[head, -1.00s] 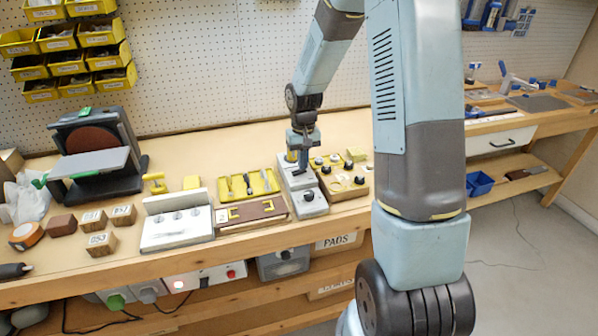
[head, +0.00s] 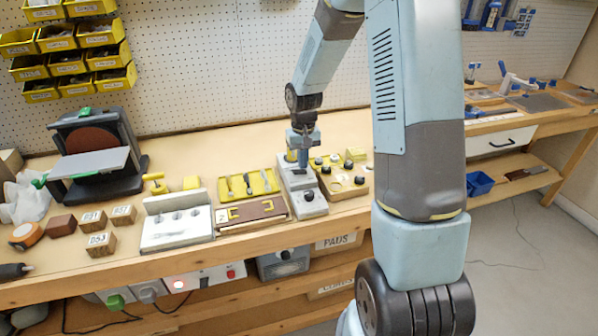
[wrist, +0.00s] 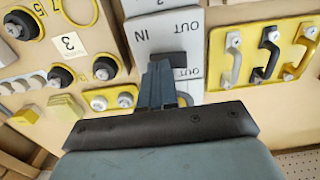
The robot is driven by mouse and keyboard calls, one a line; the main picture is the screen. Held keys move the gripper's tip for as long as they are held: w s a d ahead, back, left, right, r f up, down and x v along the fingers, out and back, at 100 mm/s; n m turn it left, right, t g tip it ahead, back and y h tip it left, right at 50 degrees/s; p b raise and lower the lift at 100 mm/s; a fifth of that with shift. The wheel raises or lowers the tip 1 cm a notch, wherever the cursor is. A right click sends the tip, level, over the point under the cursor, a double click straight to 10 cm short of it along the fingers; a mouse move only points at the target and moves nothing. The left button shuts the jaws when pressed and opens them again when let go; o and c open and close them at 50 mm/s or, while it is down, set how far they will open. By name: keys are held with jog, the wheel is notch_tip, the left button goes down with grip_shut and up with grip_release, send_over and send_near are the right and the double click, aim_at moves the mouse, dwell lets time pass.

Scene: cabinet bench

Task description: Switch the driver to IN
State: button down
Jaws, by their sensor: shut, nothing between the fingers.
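The driver is a light grey box (head: 313,207) on the bench, with a black knob (head: 308,195) near its front end. In the wrist view its grey face (wrist: 150,20) carries IN and OUT lettering, and a second OUT shows lower down. A dark switch piece (wrist: 168,60) sits just beyond my fingertips, below the IN and OUT marks. My gripper (head: 303,163) points down over the back part of the box. In the wrist view my gripper (wrist: 160,75) is shut and empty, at or very near the switch piece; I cannot tell whether they touch. The fingers hide part of the face.
A wooden panel with black knobs (head: 345,184) stands close on the right. A grey fixture (head: 178,230) and a disc sander (head: 95,150) stand further left.

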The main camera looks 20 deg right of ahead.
notch_tip(320, 180, up, 6)
dwell(0.8)
jog(key=shift+r, duration=0.1)
jog(key=s+r+t, duration=0.3)
jog(key=s+r, duration=1)
jog(key=r, duration=0.2)
jog(key=s+r+t, duration=0.1)
jog(key=s+r, duration=0.2)
jog(key=s, duration=0.4)
jog(key=s+r+t, duration=0.1)
jog(key=s+r, duration=0.2)
jog(key=s, duration=0.5)
jog(key=shift+s+t, duration=0.15)
jog(key=shift+t, duration=0.15)
